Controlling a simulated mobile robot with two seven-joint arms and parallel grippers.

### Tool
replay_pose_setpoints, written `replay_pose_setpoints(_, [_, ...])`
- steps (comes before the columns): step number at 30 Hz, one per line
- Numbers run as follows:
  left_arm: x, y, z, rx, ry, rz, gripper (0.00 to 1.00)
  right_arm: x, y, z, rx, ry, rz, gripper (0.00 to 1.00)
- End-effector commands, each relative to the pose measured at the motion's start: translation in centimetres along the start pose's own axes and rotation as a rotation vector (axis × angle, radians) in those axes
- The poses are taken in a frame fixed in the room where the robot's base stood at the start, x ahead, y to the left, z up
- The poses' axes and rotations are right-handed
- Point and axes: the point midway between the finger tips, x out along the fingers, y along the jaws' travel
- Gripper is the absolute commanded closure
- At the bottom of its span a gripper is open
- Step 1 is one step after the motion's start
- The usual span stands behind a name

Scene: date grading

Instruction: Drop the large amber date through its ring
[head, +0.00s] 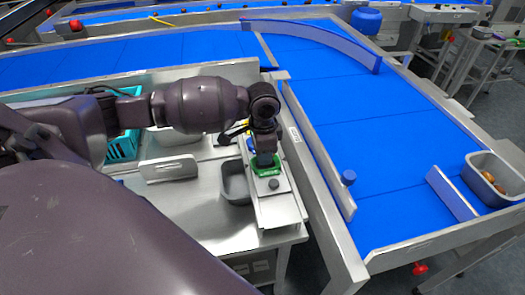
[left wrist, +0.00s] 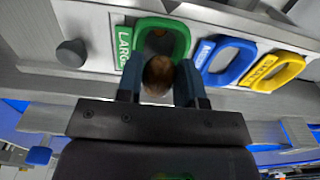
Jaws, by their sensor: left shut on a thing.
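My left gripper (left wrist: 160,88) is shut on a brown date (left wrist: 158,75), which shows between the two fingertips in the left wrist view. The green ring (left wrist: 181,31), beside a green label reading LARGE (left wrist: 123,45), lies just beyond the date. The date overlaps the near part of the ring's opening in that view; its height above the ring is hard to tell. In the head view the gripper (head: 266,160) points down over the green ring (head: 270,172), and the date is hidden there. My right gripper is in neither view.
A blue ring (left wrist: 228,62) and a yellow ring (left wrist: 274,72) stand in line beside the green one. A grey knob (left wrist: 71,53) is on its other side. A grey bin (head: 235,184) sits left of the ring panel. A metal tub (head: 488,187) with dates stands far right.

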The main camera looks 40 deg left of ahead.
Motion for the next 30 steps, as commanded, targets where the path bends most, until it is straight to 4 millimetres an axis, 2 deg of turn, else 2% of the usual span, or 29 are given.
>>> replay_pose_setpoints(13, [0.03,0.01,0.01,0.000,0.000,0.001,0.74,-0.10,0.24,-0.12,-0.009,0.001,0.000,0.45])
replay_pose_setpoints(15, [0.02,0.01,0.01,0.000,0.000,0.001,0.58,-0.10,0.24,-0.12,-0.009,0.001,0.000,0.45])
replay_pose_setpoints(19, [0.02,0.01,0.01,0.000,0.000,0.001,0.38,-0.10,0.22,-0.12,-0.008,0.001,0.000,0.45])
replay_pose_setpoints(30, [0.01,0.01,0.01,0.000,0.000,0.001,0.36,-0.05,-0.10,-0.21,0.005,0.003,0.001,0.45])
